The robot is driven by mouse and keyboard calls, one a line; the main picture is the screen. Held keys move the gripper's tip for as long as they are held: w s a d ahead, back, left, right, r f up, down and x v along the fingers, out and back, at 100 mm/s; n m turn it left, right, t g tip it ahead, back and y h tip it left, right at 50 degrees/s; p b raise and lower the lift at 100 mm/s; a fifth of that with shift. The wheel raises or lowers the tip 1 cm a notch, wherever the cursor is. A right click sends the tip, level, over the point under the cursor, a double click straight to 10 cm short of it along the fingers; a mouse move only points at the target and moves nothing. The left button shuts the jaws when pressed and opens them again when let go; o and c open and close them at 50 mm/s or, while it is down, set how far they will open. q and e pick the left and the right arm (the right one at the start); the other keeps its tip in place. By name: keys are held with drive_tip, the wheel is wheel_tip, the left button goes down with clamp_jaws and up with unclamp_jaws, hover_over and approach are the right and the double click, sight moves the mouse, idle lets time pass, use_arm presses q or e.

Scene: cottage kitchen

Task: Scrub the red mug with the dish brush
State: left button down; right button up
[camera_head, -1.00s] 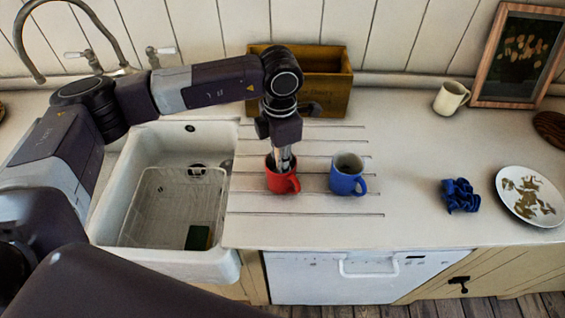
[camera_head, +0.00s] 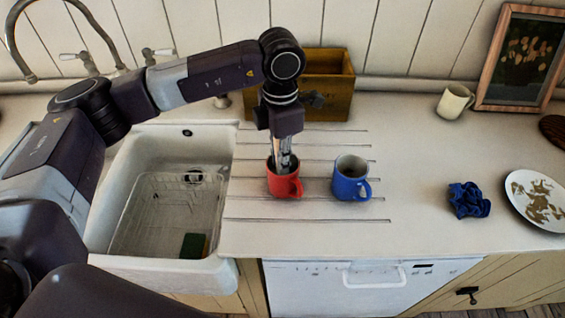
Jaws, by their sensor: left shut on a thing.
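The red mug (camera_head: 285,184) stands upright on the grooved drainboard to the right of the sink, its handle toward the right. My left gripper (camera_head: 283,158) points down into the mug's mouth from above. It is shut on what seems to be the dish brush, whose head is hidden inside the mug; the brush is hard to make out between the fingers. My right gripper is not in view.
A blue mug (camera_head: 350,180) stands close on the right. A wooden box (camera_head: 335,98) is behind. The sink (camera_head: 125,180) holds a wire rack and a green sponge (camera_head: 193,245). A blue cloth (camera_head: 468,201), a soiled plate (camera_head: 518,186) and a cream mug (camera_head: 453,103) are farther right.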

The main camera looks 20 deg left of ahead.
use_arm(q)
wheel_tip(320, 180, up, 10)
drive_tip(key=p, duration=0.4)
drive_tip(key=shift+d, duration=0.1)
